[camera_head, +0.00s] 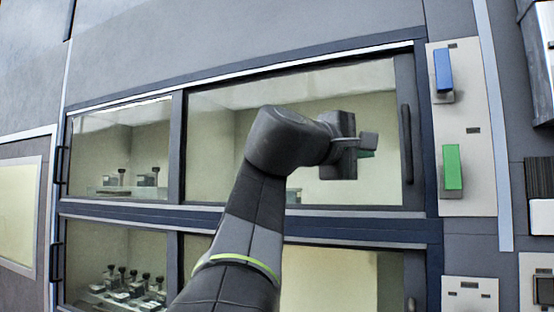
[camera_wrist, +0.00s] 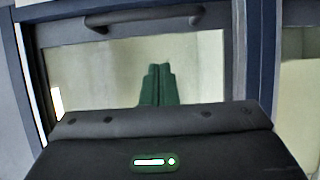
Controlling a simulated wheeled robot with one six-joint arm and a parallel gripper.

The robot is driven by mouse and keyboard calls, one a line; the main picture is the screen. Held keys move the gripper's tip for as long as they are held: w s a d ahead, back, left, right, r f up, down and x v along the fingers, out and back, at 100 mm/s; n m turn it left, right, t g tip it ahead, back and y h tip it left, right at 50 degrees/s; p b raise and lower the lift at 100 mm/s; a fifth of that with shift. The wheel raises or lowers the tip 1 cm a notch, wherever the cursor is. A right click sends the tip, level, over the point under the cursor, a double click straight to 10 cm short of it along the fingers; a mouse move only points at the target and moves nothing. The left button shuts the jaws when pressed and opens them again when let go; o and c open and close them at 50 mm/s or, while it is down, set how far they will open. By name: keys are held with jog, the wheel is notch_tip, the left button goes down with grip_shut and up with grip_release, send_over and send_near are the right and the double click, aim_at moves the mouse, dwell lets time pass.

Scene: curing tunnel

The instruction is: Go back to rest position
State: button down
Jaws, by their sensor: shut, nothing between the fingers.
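My gripper (camera_head: 368,146) is raised in front of the upper right glass door (camera_head: 225,115) of the tunnel cabinet in the head view. In the wrist view its two green fingers (camera_wrist: 158,84) are together with nothing between them. The pane and the dark door handle (camera_wrist: 145,19) lie beyond the fingers. The same handle (camera_head: 407,143) stands to the right of the gripper in the head view. The gripper looks apart from the handle. The arm hides part of the lower doors and the middle of the upper pane.
Right of the doors, a panel carries a blue switch (camera_head: 443,70) and a green switch (camera_head: 452,167). Small dark-topped items stand behind glass in the upper left bay (camera_head: 147,178) and lower left bay (camera_head: 130,279). All visible cabinet doors look shut.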

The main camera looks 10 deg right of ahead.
jog(key=shift+w+b+v, duration=0.2)
jog(key=shift+b+v, duration=0.35)
jog(key=shift+v, duration=2.3)
jog(key=shift+a, duration=0.1)
